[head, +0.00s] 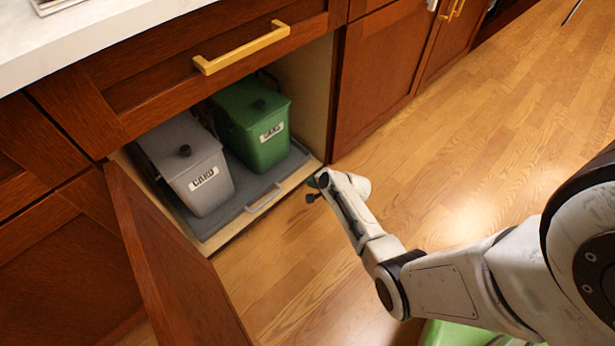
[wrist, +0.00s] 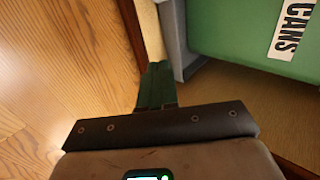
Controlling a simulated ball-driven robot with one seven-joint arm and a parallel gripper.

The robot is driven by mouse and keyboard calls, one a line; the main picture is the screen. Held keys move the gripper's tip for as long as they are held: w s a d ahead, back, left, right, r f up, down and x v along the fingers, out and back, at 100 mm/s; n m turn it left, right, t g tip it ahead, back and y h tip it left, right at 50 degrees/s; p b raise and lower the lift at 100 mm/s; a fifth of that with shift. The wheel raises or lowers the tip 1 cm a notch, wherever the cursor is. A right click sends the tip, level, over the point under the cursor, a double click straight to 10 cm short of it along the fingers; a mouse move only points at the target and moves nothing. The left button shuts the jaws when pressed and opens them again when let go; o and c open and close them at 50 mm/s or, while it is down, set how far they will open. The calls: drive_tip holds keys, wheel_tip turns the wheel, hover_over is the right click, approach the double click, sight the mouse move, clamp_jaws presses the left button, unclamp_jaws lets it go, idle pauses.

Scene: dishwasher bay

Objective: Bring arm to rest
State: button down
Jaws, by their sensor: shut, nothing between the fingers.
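My gripper (head: 314,188) is at the front right corner of the open cabinet, in front of the bins and apart from them as far as the head view shows. Its dark green fingers (wrist: 157,80) are together and empty in the wrist view. My arm reaches in from the lower right of the head view, bent at the elbow. The fingertips point toward the cabinet's front edge; whether they touch it I cannot tell.
A grey bin (head: 184,160) and a green bin (head: 250,123) labelled CANS stand lidded on a grey tray (head: 218,222) with a handle. The cabinet door (head: 170,265) hangs open at left. Wooden floor (head: 450,160) is clear to the right.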

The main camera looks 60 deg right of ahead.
drive_tip(key=shift+s+r, duration=0.2)
drive_tip(key=shift+s, duration=0.05)
drive_tip(key=s+a+r+n+g+y, duration=0.2)
drive_tip(key=a+r+n, duration=0.1)
drive_tip(key=a+n, duration=0.4)
drive_tip(key=s+a+r+n+g+y, duration=0.2)
drive_tip(key=a+r+n, duration=0.25)
drive_tip(key=a, duration=0.35)
drive_tip(key=s+a+r+n+g+h, duration=0.1)
drive_tip(key=s+a+r+n+g, duration=0.1)
drive_tip(key=s+a+r+n, duration=0.35)
drive_tip(key=s+a+r+n+g+h, duration=0.1)
drive_tip(key=s+a+r+n+g, duration=0.2)
drive_tip(key=s+r, duration=0.5)
wheel_tip(320, 180, up, 27)
drive_tip(key=t+p, duration=0.1)
drive_tip(key=p, duration=2.8)
drive_tip(key=shift+s+d+n, duration=0.15)
drive_tip(key=shift+s+n, duration=0.05)
drive_tip(key=shift+n, duration=0.2)
